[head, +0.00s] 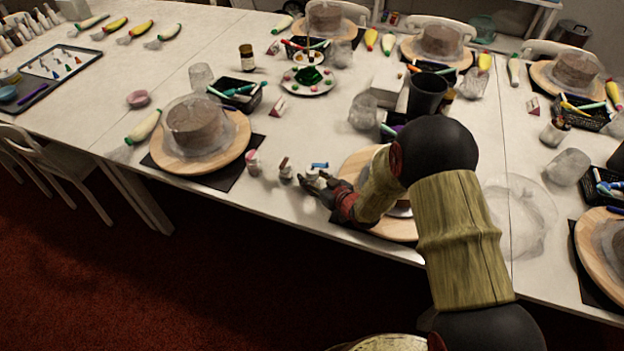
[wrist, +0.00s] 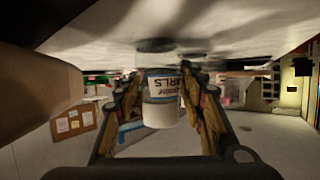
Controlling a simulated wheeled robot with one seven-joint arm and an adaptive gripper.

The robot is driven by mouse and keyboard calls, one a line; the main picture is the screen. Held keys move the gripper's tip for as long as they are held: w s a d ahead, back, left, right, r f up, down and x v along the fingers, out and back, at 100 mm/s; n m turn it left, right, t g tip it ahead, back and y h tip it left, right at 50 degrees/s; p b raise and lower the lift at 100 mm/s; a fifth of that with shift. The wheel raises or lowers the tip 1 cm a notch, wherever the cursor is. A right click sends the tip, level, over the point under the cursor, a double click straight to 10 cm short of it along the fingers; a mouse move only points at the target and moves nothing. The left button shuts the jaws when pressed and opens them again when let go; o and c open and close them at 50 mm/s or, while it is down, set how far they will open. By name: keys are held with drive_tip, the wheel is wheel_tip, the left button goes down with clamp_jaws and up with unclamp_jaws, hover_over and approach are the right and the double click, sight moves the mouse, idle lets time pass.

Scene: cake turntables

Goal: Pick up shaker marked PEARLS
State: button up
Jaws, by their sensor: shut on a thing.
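In the head view my gripper (head: 326,190) is low at the table's front edge, beside a small white shaker (head: 312,176). Two more small shakers stand to its left, one with a pink top (head: 252,162) and one with a brown top (head: 286,168). I cannot tell whether the held shaker touches the table.
A wooden turntable (head: 352,168) is partly hidden behind my arm. Another turntable (head: 238,148) with a wrapped brown cake (head: 196,122) stands to the left on a dark mat. A black basket of pens (head: 238,96) and a dark cup (head: 427,96) stand farther back.

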drive_tip(key=c, duration=0.4)
drive_tip(key=shift+r, duration=0.15)
